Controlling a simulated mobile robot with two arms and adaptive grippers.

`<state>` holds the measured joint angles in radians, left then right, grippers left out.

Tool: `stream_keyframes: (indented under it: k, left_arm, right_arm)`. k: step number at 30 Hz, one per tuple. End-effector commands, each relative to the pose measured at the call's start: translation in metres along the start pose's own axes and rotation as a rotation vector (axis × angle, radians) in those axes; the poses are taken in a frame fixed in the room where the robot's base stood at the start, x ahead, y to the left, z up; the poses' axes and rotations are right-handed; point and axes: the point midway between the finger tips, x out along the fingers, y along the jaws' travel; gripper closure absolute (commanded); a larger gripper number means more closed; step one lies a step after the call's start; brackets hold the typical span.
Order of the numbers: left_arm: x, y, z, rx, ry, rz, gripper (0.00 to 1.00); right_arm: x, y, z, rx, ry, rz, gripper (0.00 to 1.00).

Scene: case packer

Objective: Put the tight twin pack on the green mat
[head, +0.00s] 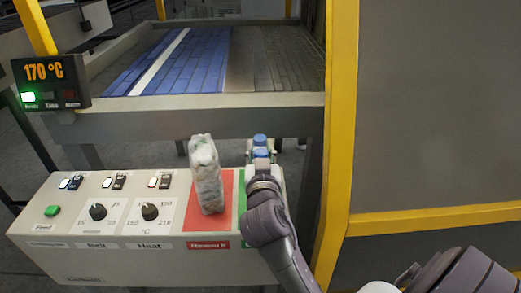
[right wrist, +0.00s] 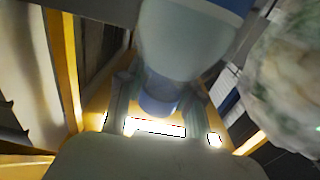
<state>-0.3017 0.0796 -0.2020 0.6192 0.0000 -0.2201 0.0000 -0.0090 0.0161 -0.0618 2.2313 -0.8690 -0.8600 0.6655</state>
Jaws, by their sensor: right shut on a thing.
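My right gripper (head: 261,160) is shut on a pale pack with blue ends, the tight twin pack (head: 260,140), over or beside the green mat (head: 242,191). In the right wrist view the pale body of the pack (right wrist: 185,45) is between my fingers. My arm hides most of the green mat, and I cannot tell whether the pack touches it. A whitish pack in wrinkled film (head: 206,175) stands on the red mat (head: 226,213) just to the left. It shows blurred at the right of the wrist view (right wrist: 290,90). My left gripper is not in view.
The mats lie on the right end of a control box (head: 65,230) with knobs, switches and a green button (head: 52,210). A conveyor (head: 200,100) with blue slats is behind. A yellow post (head: 340,130) and grey panel stand close on the right. A display (head: 45,75) reads 170 °C.

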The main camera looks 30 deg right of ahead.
Motion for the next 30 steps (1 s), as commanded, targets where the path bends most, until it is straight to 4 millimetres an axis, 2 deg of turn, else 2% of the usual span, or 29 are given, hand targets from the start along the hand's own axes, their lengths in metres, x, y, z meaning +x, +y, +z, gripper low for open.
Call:
stream_keyframes:
  k: [16,17,21,30]
  left_arm:
    - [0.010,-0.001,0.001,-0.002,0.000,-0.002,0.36]
    - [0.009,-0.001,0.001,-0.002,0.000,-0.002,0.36]
    - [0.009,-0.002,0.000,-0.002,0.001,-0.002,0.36]
    - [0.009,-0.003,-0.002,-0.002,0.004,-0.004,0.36]
  right_arm:
    - [0.000,0.000,0.009,0.001,0.005,0.000,1.00]
    - [0.000,0.000,0.008,0.000,0.005,0.000,0.59]
    - [0.000,0.000,0.008,0.000,0.003,0.000,0.36]
    - [-0.001,0.000,0.011,-0.001,-0.004,0.000,0.35]
